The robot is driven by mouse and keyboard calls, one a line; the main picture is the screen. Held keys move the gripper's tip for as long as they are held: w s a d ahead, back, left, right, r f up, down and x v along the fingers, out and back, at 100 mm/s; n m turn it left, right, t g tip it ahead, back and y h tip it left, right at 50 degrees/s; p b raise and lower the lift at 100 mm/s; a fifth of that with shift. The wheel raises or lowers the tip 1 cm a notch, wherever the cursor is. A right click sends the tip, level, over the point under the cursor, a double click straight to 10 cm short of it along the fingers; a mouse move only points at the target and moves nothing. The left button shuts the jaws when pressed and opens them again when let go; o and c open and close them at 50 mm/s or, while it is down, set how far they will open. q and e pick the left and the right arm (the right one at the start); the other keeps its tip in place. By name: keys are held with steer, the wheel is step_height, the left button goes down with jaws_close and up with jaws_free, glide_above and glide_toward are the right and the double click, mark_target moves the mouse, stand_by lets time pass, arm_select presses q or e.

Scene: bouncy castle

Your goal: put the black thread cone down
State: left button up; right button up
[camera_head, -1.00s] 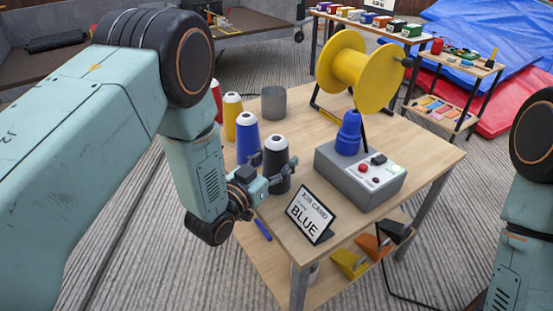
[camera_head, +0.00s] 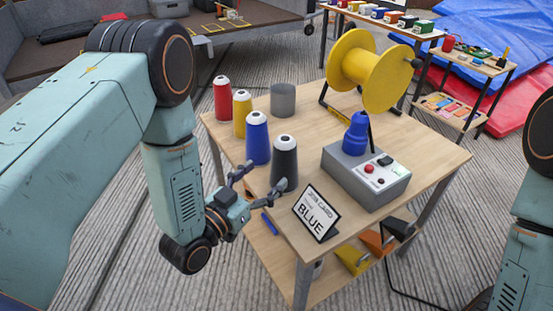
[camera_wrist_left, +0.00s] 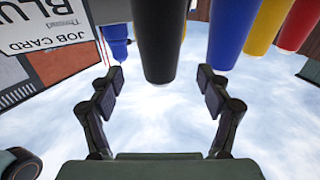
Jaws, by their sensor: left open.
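The black thread cone (camera_head: 284,160) with a white top stands upright on the wooden table (camera_head: 420,160), near its left front edge. My left gripper (camera_head: 263,178) is open and empty just in front of the cone, at the table edge. In the left wrist view, the black cone (camera_wrist_left: 158,45) lies straight ahead, centred between the two spread fingers and beyond their tips. The fingers look clear of it. My right arm shows at the right edge of the head view, but its gripper is out of the picture.
Blue (camera_head: 258,138), yellow (camera_head: 242,114) and red (camera_head: 222,100) cones stand in a row behind the black one. A grey cup (camera_head: 283,100), a job card reading BLUE (camera_head: 316,213), a grey control box (camera_head: 366,178) and a yellow spool (camera_head: 375,70) share the table.

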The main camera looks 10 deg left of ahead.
arm_select(q)
steer(key=v, duration=0.3)
steer(key=shift+s+a+p, duration=0.1)
steer(key=shift+s+p, duration=0.15)
steer(key=shift+p, duration=0.1)
steer(key=shift+w, duration=0.1)
stand_by(4.7)
